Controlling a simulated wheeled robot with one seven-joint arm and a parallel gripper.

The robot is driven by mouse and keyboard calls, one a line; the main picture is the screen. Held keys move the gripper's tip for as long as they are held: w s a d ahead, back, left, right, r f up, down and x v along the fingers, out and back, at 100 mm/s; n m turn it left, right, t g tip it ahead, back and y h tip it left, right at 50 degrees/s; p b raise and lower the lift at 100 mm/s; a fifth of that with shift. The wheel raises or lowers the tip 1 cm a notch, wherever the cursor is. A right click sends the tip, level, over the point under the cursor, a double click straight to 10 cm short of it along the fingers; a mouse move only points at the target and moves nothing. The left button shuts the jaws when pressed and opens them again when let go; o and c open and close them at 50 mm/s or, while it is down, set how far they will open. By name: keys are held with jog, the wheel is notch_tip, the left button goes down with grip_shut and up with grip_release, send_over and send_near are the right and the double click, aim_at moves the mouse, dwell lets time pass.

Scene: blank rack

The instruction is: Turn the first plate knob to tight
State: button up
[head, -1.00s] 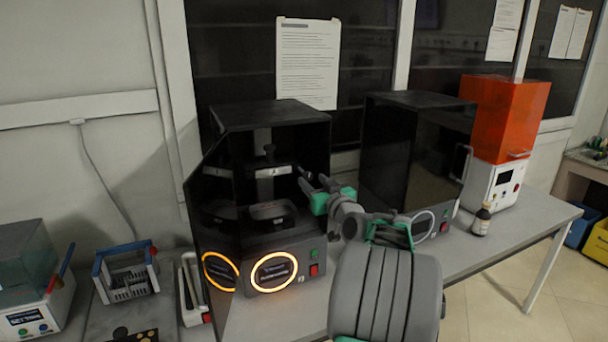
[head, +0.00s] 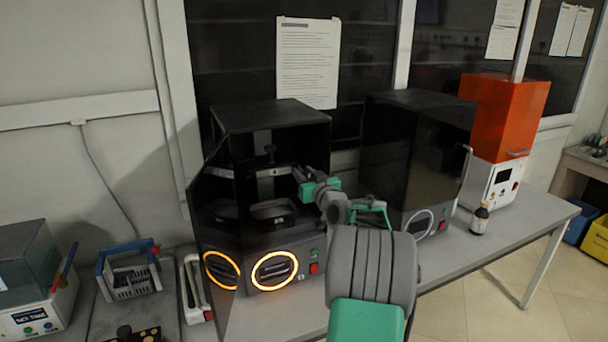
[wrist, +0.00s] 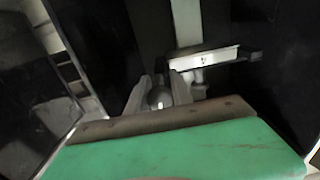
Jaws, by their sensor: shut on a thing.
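The black open-fronted machine (head: 270,118) stands on the bench with its door swung to the left. Inside it are a light plate holder and a dark tray-like part (head: 272,208). My gripper (head: 299,174) reaches into the right side of the opening at holder height. In the wrist view its two fingers close around a small round grey knob (wrist: 160,97) in front of the pale bracket. I cannot read how tight the knob is. In the head view my fingers and hand hide that knob.
A lit orange ring (head: 274,271) and a red switch (head: 314,268) are on the machine's front. A second black machine (head: 410,160) stands close on the right. The open door (head: 214,225) bounds the left side.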

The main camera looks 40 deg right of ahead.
grip_shut()
